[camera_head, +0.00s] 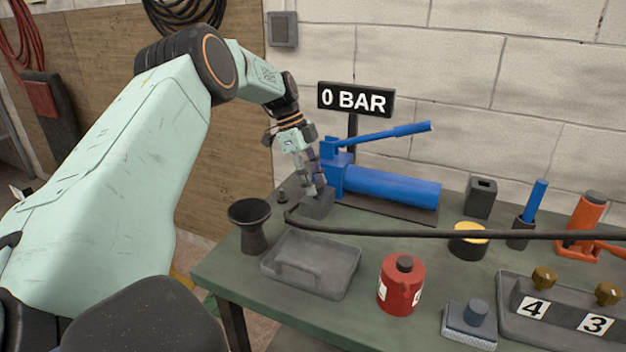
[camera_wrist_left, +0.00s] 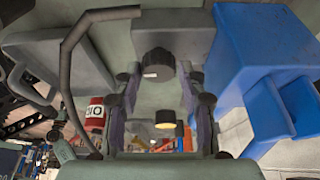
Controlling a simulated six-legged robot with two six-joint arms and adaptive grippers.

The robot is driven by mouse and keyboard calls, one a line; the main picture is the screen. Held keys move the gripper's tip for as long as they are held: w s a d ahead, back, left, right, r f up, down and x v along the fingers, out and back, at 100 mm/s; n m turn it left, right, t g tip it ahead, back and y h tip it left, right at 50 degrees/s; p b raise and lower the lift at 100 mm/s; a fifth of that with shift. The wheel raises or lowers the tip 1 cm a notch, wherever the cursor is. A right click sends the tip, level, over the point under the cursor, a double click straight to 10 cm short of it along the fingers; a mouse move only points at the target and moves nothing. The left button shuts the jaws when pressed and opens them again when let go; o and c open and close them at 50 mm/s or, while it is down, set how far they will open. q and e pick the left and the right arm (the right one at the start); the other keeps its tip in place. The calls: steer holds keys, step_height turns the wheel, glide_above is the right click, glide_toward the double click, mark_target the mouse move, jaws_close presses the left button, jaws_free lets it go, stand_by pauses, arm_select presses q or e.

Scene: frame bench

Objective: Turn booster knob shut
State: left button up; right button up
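A dark round knob (camera_wrist_left: 157,65) with a small white mark sits on a grey block in the left wrist view. In the head view this block (camera_head: 318,208) stands at the left end of the blue hand pump (camera_head: 390,188), and the knob is mostly hidden by my fingers. My left gripper (camera_head: 313,190) points down at the block. In the left wrist view its fingers (camera_wrist_left: 160,82) are spread, one on each side of the knob, with gaps between them and it. A sign (camera_head: 355,100) above the pump reads "0 BAR". My right gripper is not in view.
A black hose (camera_head: 400,233) runs from the block across the bench. A grey tray (camera_head: 312,265), a dark cup (camera_head: 250,228) and a red canister (camera_head: 400,288) stand in front. The pump's blue lever (camera_head: 385,135) rises right of my gripper. The wall is close behind.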

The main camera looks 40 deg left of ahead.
arm_select(q)
steer(key=shift+o, duration=1.2)
steer(key=v, duration=1.2)
